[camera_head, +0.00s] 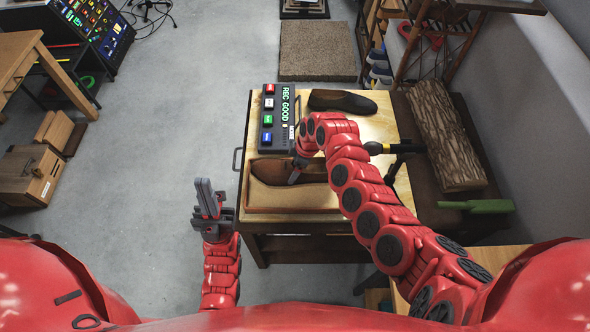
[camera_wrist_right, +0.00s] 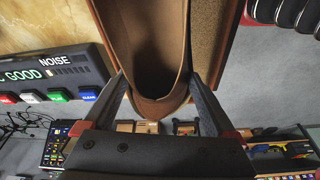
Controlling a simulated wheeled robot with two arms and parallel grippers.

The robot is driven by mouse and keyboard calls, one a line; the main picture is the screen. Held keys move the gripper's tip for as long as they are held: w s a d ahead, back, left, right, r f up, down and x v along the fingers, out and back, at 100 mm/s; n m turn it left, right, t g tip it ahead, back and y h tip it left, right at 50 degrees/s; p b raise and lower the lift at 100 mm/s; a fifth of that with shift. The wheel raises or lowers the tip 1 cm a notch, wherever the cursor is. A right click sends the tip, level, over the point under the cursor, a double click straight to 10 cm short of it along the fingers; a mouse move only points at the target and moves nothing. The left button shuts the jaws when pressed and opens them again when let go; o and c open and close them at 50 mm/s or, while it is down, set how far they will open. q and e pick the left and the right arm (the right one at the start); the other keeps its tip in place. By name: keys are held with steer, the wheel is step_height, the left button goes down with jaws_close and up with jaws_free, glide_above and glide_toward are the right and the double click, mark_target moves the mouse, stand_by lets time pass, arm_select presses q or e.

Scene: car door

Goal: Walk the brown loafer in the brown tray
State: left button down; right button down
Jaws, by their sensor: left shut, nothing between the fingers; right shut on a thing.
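The tray (camera_wrist_right: 219,45) has a tan, grainy bed, seen beside the shoe. I cannot tell whether the sole touches it. My left gripper (camera_head: 208,203) is shut and empty, off the table's left side above the floor.
A dark brown shoe (camera_head: 342,101) lies at the back of the table. A panel with coloured buttons and a screen (camera_head: 278,118), reading "REC GOOD", stands left of it. A microphone (camera_head: 385,148) is to the right. A log (camera_head: 446,135) lies on a dark bench.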

stand_by(0.5)
step_height(320, 180, down, 6)
steer(key=b, duration=0.4)
steer(key=shift+r, duration=0.3)
steer(key=shift+r+p, duration=0.3)
steer(key=shift+p, duration=0.15)
steer(key=r+p, duration=0.1)
steer(key=p, duration=0.2)
steer(key=s+r+p, duration=0.1)
steer(key=r+p, duration=0.1)
steer(key=p, duration=0.1)
steer(key=s+r+p, duration=0.1)
steer(key=r+p, duration=0.1)
steer(key=p, duration=0.1)
steer(key=shift+s+r+p, duration=0.1)
steer(key=shift+s+p, duration=0.05)
steer(key=shift+p, duration=0.15)
steer(key=shift+f, duration=0.2)
